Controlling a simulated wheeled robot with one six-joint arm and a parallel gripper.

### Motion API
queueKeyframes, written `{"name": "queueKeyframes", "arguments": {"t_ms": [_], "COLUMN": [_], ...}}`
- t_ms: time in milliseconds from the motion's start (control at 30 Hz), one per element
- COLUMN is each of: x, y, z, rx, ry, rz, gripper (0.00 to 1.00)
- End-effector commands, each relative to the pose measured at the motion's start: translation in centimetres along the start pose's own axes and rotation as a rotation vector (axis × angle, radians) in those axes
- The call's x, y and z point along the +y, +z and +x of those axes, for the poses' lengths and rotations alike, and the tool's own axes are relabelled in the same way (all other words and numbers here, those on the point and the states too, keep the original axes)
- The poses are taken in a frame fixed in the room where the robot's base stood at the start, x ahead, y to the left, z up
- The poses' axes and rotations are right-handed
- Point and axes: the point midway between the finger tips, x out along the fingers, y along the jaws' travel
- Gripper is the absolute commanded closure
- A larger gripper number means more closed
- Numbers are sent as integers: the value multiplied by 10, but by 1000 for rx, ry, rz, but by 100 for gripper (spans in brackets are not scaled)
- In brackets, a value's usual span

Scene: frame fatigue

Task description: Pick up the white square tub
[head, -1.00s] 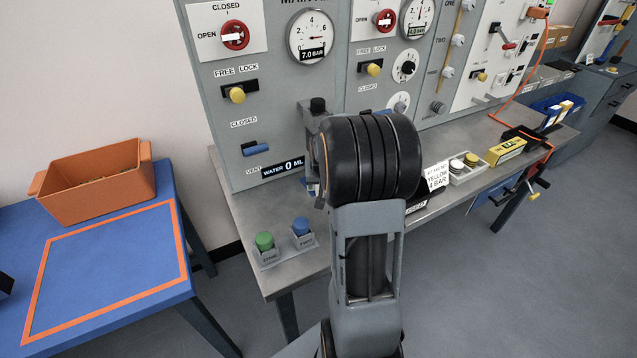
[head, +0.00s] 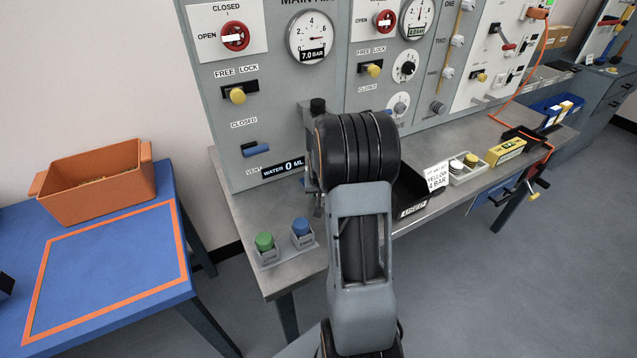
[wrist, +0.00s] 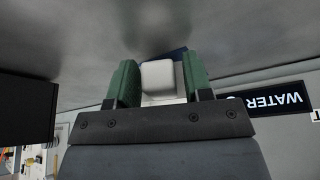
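The white square tub (wrist: 158,76) shows in the wrist view, between the two green fingers of my gripper (wrist: 160,68). The fingers are spread, one on each side of the tub. A narrow gap shows at the right finger; the left finger is very close to the tub, and I cannot tell if it touches. In the head view my arm covers the tub and most of my gripper.
A small blue thing (wrist: 180,53) is partly hidden behind the tub. The WATER display (head: 283,169) is on the panel nearby. Green (head: 264,241) and blue (head: 301,227) capped holders stand at the bench's front left. A black tray (head: 412,190) lies right of my arm.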

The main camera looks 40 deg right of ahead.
Motion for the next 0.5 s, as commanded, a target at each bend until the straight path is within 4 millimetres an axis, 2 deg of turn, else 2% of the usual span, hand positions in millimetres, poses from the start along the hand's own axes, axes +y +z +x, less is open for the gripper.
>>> {"name": "queueKeyframes", "arguments": {"t_ms": [67,400,500], "x": [0,0,0], "y": [0,0,0], "z": [0,0,0], "rx": [0,0,0], "ry": [0,0,0], "rz": [0,0,0], "gripper": [62,94,98]}}
